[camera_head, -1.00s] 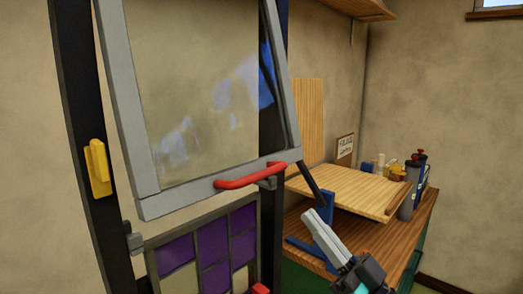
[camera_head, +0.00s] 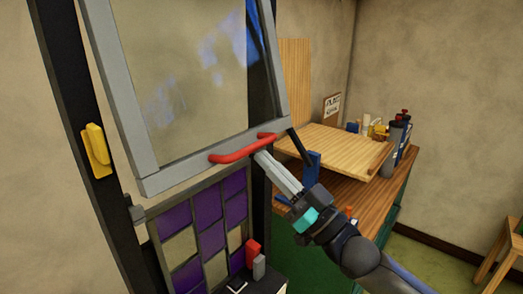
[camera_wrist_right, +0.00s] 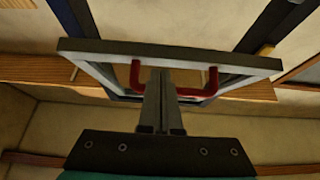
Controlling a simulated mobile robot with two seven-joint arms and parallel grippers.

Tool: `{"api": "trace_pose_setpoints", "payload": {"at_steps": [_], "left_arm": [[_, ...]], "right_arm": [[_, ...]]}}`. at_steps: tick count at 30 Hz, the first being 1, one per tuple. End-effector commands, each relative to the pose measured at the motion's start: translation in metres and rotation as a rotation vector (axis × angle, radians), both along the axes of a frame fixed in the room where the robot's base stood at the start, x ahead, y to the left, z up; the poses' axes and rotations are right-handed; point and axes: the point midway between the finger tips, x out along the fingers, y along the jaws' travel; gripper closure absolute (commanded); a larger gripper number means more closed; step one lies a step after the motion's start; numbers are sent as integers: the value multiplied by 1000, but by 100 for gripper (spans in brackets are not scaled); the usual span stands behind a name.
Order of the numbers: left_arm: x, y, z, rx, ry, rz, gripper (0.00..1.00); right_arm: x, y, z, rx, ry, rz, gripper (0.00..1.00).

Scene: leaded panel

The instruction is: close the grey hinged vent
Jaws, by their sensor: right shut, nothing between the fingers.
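The grey hinged vent (camera_head: 180,167) is a glazed frame, with its bottom edge swung out from the dark upright posts, so it stands open. A red bar handle (camera_head: 233,153) is fixed along its bottom rail. My right gripper (camera_head: 260,156) is shut and empty, its fingertips at the handle's underside near its right part. My left gripper is out of view.
A yellow block (camera_head: 97,150) is on the left post (camera_head: 68,110). A purple and cream leaded panel (camera_head: 200,232) stands below the vent. A wooden bench (camera_head: 350,195) with a raised board and bottles is at the right. A red block (camera_head: 252,252) sits low near the panel.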

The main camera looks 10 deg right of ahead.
Motion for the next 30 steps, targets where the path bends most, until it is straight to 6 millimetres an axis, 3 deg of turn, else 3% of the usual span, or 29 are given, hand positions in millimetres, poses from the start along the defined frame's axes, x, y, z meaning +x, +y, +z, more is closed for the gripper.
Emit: {"api": "trace_pose_setpoints", "payload": {"at_steps": [6,20,30], "left_arm": [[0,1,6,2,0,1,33],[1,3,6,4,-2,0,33],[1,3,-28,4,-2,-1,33]], "right_arm": [[13,9,10,1,1,1,100],[16,11,10,0,0,0,100],[36,24,-3,40,-51,-3,100]]}}
